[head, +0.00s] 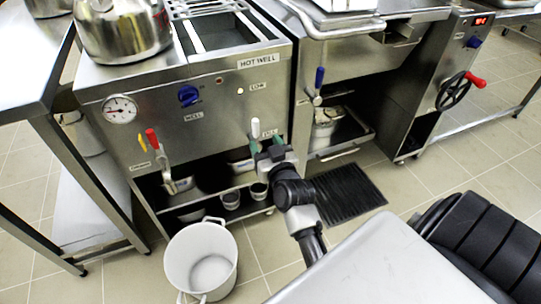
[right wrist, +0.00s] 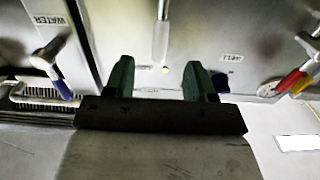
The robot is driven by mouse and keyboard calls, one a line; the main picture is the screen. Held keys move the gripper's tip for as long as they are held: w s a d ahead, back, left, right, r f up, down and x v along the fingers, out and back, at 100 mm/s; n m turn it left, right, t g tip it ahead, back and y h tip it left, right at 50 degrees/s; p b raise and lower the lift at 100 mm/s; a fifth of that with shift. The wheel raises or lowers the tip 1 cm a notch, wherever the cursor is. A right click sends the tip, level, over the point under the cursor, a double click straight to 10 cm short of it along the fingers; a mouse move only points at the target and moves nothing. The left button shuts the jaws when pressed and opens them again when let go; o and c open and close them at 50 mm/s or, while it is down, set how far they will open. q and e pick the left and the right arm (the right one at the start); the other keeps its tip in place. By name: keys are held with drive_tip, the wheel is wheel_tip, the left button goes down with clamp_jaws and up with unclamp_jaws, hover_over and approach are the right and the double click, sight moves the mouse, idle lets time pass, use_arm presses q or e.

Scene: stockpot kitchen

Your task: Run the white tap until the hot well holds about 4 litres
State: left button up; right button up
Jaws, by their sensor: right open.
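The white tap (head: 255,127) is a white-handled lever above the FILL label on the front of the steel hot well unit (head: 215,100). My right gripper (head: 268,146), with green fingers, is open just below the white handle. In the right wrist view the white handle (right wrist: 160,38) stands ahead of the gap between the open fingers (right wrist: 160,82), not gripped. The well opening (head: 215,30) is on top of the unit. Its water level cannot be made out. My left gripper is not in view.
A red and a yellow lever (head: 153,140) sit left on the same panel, and a blue-handled lever (head: 318,80) is on the unit to the right. A white bucket (head: 202,262) stands on the floor. A black mat (head: 345,198) lies right of my gripper.

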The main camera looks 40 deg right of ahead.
sight(257, 130)
drive_tip(key=shift+x, duration=3.15)
drive_tip(key=shift+c, duration=0.4)
drive_tip(key=c, duration=0.9)
drive_tip(key=shift+c, duration=0.2)
